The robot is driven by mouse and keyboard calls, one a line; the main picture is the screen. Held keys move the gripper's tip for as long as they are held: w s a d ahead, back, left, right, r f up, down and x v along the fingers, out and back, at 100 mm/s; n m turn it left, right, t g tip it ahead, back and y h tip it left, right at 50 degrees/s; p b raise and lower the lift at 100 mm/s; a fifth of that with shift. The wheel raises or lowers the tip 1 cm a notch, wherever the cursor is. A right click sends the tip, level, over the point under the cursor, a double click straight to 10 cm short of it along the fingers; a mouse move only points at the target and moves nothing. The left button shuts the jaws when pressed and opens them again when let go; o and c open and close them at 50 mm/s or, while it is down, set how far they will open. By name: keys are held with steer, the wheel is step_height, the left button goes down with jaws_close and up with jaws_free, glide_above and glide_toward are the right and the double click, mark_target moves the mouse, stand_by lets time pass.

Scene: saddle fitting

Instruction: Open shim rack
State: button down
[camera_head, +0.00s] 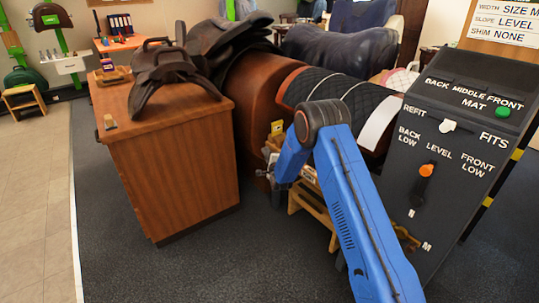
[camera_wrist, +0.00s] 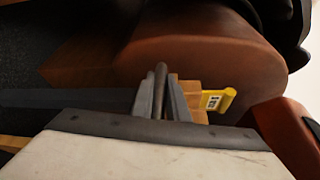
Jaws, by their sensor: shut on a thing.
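My gripper (camera_wrist: 161,98) is shut on a thin dark bar (camera_wrist: 160,78), which looks like a handle. A wooden block (camera_wrist: 194,97) with a yellow tag (camera_wrist: 217,99) sits just beyond and right of the fingers. It seems to be part of the shim rack, below the brown saddle stand (camera_wrist: 205,50). In the head view my gripper (camera_head: 266,174) is low between the wooden cabinet and the brown stand, partly behind my blue arm. The yellow tag (camera_head: 276,128) shows above it. Most of the rack is hidden, and I cannot tell how far it is open.
A wooden step-like frame (camera_head: 313,205) stands behind my arm. A dark panel (camera_head: 445,150) with knobs is close on the right. Carpet floor (camera_head: 215,262) is clear in front.

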steer(key=s+a, duration=0.6)
steer(key=a, duration=0.3)
steer(key=shift+a, duration=0.2)
steer(key=c, duration=1.7)
jaws_free()
steer(key=v, duration=1.7)
steer(key=shift+s+f, duration=0.15)
steer(key=shift+s, duration=0.15)
